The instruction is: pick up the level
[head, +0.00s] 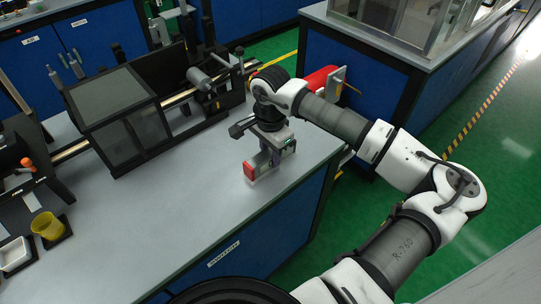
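A small block with a red end face (249,171) is at the bench top near its front right edge, and I take it to be the level. My gripper (262,163) points down right at it, and its fingers overlap it in the picture. The rest of the block is mostly hidden behind the fingers and the wrist. I cannot tell whether the fingers are shut on it or only around it, or whether it rests on the bench.
The grey bench top (185,215) is clear in front and to the left. A dark machine box (118,110) stands behind. A yellow cup (47,226) and a white tray (15,254) are at far left. A red part (320,79) is behind my arm.

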